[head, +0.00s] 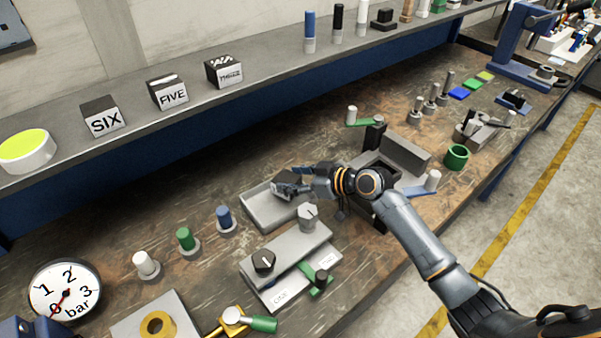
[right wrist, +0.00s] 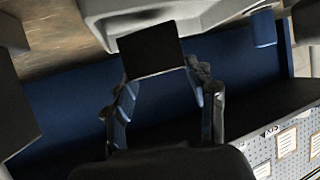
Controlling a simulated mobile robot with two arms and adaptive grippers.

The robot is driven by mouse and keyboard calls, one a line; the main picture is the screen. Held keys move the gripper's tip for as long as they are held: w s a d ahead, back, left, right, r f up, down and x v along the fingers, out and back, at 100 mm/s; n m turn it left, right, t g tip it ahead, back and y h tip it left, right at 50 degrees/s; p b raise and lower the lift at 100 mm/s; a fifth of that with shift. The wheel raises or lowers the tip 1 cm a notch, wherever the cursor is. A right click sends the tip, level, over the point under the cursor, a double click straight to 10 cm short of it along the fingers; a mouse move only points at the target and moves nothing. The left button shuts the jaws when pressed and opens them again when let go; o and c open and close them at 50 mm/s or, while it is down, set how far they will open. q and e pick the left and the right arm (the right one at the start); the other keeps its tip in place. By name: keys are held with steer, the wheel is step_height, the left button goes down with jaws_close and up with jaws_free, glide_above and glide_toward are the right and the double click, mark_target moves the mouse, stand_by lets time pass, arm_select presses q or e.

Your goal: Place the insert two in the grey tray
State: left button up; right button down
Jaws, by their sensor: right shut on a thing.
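The grey tray (head: 262,217) lies on the bench, left of the picture's middle. My right gripper (head: 287,188) is over the tray's far right part and covers some of it. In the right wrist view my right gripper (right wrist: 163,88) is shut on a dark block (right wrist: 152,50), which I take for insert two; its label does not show. The grey body at the top of that view (right wrist: 110,10) looks like the tray. I cannot tell whether the block touches the tray. My left gripper is not in view.
An open grey box (head: 405,155) is at right.

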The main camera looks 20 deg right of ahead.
steer(key=shift+w+f+p, duration=0.1)
steer(key=shift+f+p, duration=0.25)
steer(key=shift+f, duration=0.85)
steer(key=shift+c, duration=2.3)
jaws_free()
steer(key=shift+s+f, duration=0.2)
steer(key=shift+f, duration=0.05)
steer(key=b+v, duration=0.2)
steer(key=v, duration=1)
steer(key=shift+r, duration=0.1)
